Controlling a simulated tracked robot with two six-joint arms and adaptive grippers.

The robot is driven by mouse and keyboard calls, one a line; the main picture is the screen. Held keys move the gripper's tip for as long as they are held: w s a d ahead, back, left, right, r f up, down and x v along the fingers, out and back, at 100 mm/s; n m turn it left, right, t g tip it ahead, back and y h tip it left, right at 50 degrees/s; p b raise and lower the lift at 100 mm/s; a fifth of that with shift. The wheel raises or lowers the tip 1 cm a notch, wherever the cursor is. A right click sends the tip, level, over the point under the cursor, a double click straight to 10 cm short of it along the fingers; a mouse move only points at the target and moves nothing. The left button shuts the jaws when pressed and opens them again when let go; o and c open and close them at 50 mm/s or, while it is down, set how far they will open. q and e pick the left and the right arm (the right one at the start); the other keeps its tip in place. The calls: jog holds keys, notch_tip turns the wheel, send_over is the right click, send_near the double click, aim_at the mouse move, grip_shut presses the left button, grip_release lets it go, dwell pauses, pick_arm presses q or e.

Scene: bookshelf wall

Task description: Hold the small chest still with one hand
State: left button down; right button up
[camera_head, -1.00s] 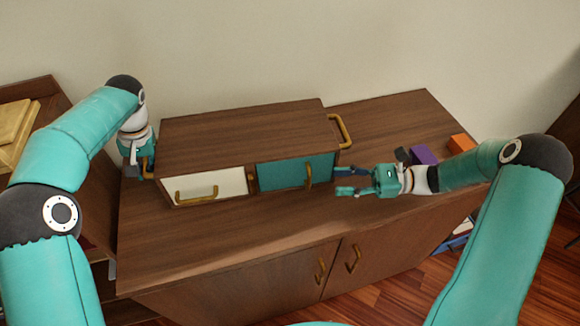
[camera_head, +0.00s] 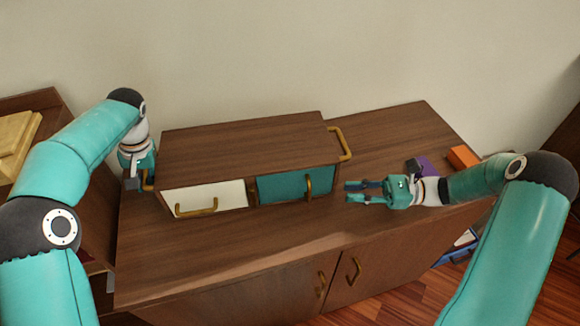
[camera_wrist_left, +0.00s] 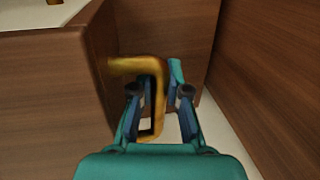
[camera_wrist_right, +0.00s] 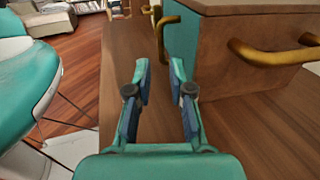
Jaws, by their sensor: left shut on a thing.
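The small chest (camera_head: 245,138) is a dark brown wooden box on the cabinet top. Its front has a white drawer (camera_head: 215,194) and a teal drawer (camera_head: 283,186), both with gold handles. A gold side handle (camera_head: 341,140) is on its right end. My left gripper (camera_head: 146,182) is at the chest's left end, shut on the left side handle (camera_wrist_left: 158,100), with a finger on each side in the left wrist view. My right gripper (camera_head: 356,191) is open and empty, just right of the teal drawer's handle. Its fingers are apart in the right wrist view (camera_wrist_right: 159,70).
The wooden cabinet (camera_head: 225,255) has two doors with gold handles below. A purple block (camera_head: 425,165) and an orange block (camera_head: 463,157) lie on its right part, behind my right arm. A wall is behind; the top in front of the chest is clear.

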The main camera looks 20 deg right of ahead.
aim_at(310, 192)
jog(key=x, duration=1.1)
jog(key=shift+f, duration=0.1)
jog(key=shift+c, duration=0.3)
grip_shut()
jog(key=shift+r, duration=0.3)
